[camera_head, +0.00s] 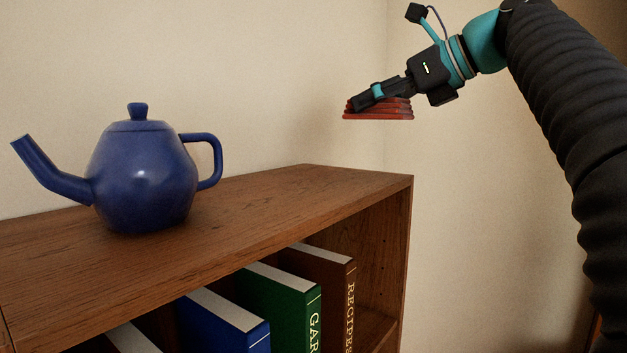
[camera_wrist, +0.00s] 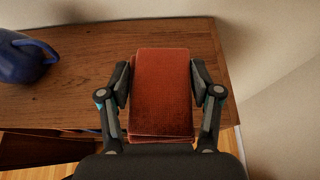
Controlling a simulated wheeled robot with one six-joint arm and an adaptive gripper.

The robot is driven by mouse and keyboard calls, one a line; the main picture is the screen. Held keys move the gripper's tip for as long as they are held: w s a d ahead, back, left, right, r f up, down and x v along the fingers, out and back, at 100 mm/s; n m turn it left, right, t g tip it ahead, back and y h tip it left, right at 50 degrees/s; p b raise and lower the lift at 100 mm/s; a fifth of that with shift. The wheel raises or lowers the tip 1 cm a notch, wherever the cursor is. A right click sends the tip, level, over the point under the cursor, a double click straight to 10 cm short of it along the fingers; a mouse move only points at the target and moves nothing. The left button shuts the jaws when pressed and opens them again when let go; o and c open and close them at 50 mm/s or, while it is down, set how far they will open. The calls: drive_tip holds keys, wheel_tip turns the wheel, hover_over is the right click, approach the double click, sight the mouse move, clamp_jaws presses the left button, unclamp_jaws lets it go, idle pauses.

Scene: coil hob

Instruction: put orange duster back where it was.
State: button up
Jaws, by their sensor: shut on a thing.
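The orange duster (camera_head: 392,113) is a reddish-orange folded cloth block. My gripper (camera_head: 366,97) is shut on it and holds it in the air above the right end of the wooden shelf top. In the wrist view the duster (camera_wrist: 161,95) lies between the two fingers of my gripper (camera_wrist: 159,85), which touch its left and right sides. A clear gap shows between the duster and the shelf top in the head view.
The wooden shelf top (camera_head: 310,185) is bare at its right end. A blue teapot (camera_head: 145,180) stands on it to the left, with its handle towards the duster. Several books (camera_head: 283,300) stand in the compartment below. A wall (camera_head: 300,70) rises behind the shelf.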

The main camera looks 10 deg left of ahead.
drive_tip(key=shift+a+f, duration=0.2)
drive_tip(key=shift+a, duration=0.15)
drive_tip(key=b, duration=0.5)
hover_over(304, 185)
wheel_tip(304, 185, down, 7)
drive_tip(key=shift+s+r, duration=0.15)
drive_tip(key=shift+r, duration=0.05)
drive_tip(key=shift+f+b, duration=1.2)
drive_tip(key=shift+f, duration=0.8)
drive_tip(key=o, duration=1.1)
drive_tip(key=shift+r, duration=0.1)
drive_tip(key=p+v, duration=0.2)
drive_tip(key=v, duration=1)
